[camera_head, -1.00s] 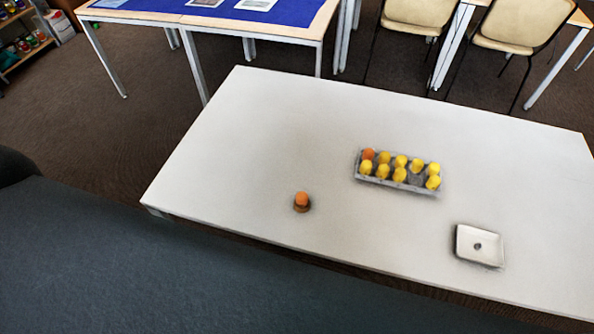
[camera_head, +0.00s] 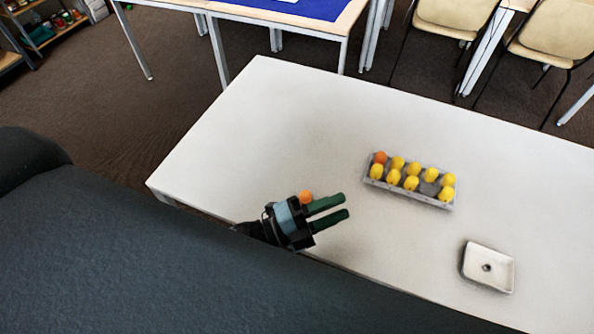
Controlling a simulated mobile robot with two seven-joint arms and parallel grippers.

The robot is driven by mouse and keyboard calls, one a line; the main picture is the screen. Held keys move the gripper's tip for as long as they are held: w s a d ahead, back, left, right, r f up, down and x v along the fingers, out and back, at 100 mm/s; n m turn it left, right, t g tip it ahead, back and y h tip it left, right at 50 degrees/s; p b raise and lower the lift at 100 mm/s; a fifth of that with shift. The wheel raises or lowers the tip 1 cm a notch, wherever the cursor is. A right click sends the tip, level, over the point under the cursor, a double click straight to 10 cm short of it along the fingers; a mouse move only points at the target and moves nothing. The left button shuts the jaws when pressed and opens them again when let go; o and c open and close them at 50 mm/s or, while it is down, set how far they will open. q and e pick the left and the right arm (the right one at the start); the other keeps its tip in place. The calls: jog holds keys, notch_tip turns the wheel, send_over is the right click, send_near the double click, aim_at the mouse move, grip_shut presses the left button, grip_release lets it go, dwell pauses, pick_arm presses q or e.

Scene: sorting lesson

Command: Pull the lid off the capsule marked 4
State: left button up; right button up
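A grey carton tray (camera_head: 415,191) on the white table holds several yellow capsules (camera_head: 394,176) and one orange capsule (camera_head: 380,157) at its back left corner. No number can be read on any of them, so I cannot tell which is marked 4. A single orange ball-like piece (camera_head: 306,197) shows just behind my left gripper; its brown base is hidden by the gripper. My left gripper (camera_head: 345,206) is over the front left of the table, its two green fingers apart and pointing right, with nothing between them. My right gripper is out of view.
A square white dish (camera_head: 489,266) with a dark spot in its middle stands at the front right of the white table (camera_head: 270,130). The table's back left is bare. Chairs (camera_head: 446,20) and a blue-topped table (camera_head: 290,12) stand behind.

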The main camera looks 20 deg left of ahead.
pick_arm(q)
jog(key=d+r+m+g+h, duration=0.2)
jog(key=d+m+g+h, duration=0.15)
jog(key=m+g, duration=0.65)
jog(key=w+a+f+m+g+y+b, duration=0.1)
jog(key=w+a+f+m+y, duration=0.2)
jog(key=a+m+y, duration=0.4)
jog(key=w+a+f+m+g+y+b, duration=0.1)
jog(key=w+a+f+m+g+y, duration=0.1)
jog(key=w+a+f+m+y, duration=0.2)
jog(key=w+a+m+y, duration=0.1)
jog(key=a+m+y, duration=0.2)
jog(key=m, duration=0.5)
jog(key=shift+w+a+y, duration=0.3)
jog(key=shift+w+y, duration=0.05)
jog(key=shift+y, duration=0.4)
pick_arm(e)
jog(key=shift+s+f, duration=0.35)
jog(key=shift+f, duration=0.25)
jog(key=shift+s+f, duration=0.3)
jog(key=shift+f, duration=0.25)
pick_arm(q)
jog(key=shift+f, duration=0.1)
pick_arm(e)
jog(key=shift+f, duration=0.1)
